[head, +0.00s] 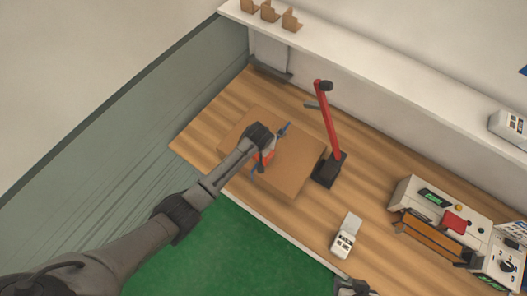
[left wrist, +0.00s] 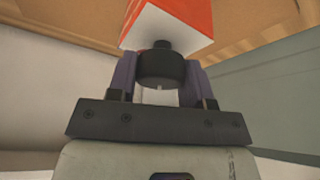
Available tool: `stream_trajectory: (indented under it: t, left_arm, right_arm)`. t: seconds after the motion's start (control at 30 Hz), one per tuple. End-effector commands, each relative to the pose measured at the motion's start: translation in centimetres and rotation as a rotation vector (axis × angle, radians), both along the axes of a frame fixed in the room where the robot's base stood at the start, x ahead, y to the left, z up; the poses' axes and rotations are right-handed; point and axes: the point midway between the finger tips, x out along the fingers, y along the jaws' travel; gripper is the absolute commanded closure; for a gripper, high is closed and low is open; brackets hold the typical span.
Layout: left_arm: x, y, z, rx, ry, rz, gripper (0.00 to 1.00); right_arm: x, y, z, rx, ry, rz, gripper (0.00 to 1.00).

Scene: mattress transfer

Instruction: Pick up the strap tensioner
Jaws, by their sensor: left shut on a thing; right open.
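My left arm reaches in from the lower left of the head view. Its wrist is over the brown box, and the left gripper (head: 276,136) is mostly hidden behind it. In the left wrist view the left gripper's (left wrist: 160,70) purple fingers are shut on either side of a dark round part of what looks like the strap tensioner (left wrist: 175,28). Its red and white block-shaped body shows beyond the fingers. A bit of its red body shows beside the wrist in the head view (head: 264,156). My right gripper (head: 351,287) is open at the bottom edge, partly cut off.
The brown box (head: 295,168) lies on the wooden bench (head: 375,205). A red-armed stand (head: 329,125) rises just right of it. A small white device (head: 346,236) and a control console (head: 437,210) are farther right. A white shelf (head: 400,72) runs behind.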

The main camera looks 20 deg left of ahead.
Motion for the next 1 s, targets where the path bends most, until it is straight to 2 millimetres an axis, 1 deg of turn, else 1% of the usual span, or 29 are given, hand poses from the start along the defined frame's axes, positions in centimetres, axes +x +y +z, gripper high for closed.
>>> stream_trajectory:
  t: [0.03,0.07,0.37,1.0]
  left_arm:
    - [0.00,0.01,0.00,0.000,0.000,0.000,0.68]
    - [-0.01,0.01,0.01,0.000,0.000,0.000,0.71]
    - [-0.01,0.01,0.01,0.000,0.000,0.000,1.00]
    - [0.14,-0.02,0.40,0.000,-0.004,0.000,1.00]
  right_arm:
    - [0.00,0.01,0.00,0.000,0.000,0.000,0.39]
    - [-0.01,0.01,0.00,0.000,0.000,0.000,0.39]
    - [-0.01,0.07,0.00,0.002,0.000,-0.001,0.39]
    - [-0.01,0.18,-0.02,0.007,0.001,-0.004,0.39]
